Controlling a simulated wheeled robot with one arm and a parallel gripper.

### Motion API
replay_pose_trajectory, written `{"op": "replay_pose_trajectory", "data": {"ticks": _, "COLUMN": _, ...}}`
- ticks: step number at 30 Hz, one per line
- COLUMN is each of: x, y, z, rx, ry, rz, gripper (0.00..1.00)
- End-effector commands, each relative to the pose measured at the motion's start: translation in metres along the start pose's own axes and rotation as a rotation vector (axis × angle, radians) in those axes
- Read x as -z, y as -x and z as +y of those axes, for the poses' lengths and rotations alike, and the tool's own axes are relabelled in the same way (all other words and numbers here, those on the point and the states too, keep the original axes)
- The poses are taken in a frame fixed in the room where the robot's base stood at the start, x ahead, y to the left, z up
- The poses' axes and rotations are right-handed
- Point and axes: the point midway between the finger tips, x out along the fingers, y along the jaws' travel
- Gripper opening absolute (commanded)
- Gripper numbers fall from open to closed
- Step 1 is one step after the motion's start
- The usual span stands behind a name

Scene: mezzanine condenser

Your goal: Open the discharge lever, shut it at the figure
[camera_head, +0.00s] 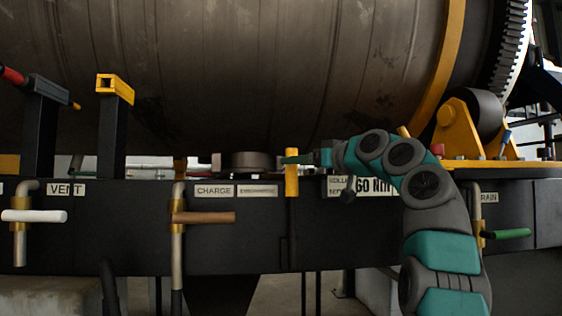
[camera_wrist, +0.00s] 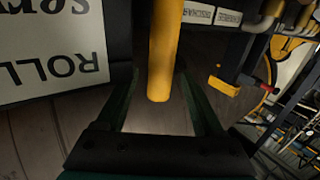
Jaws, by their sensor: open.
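My gripper (camera_head: 292,160) is at the upright yellow bar (camera_head: 292,180), which stands up from the front of the black panel, right of the CHARGE label. In the wrist view the yellow bar (camera_wrist: 164,60) hangs between the two open fingers of my gripper (camera_wrist: 162,100), with a gap on each side. A white sign with large lettering (camera_wrist: 50,45) fills the wrist view's upper left.
A white handle (camera_head: 34,216) is below VENT (camera_head: 65,189), a brown handle (camera_head: 204,218) below CHARGE (camera_head: 214,191), and a green handle (camera_head: 510,234) at the drain label (camera_head: 489,197). The big drum (camera_head: 240,75) is behind. A yellow-topped post (camera_head: 114,88) stands left.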

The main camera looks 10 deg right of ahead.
Motion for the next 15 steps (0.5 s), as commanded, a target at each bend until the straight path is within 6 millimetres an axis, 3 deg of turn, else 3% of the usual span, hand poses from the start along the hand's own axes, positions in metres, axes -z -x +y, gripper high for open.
{"op": "replay_pose_trajectory", "data": {"ticks": 9, "x": 0.002, "y": -0.049, "z": 0.0, "rx": 0.0, "ry": -0.001, "rz": -0.003, "gripper": 0.69}}
{"op": "replay_pose_trajectory", "data": {"ticks": 15, "x": 0.001, "y": -0.058, "z": 0.0, "rx": -0.001, "ry": 0.0, "rz": 0.001, "gripper": 0.69}}
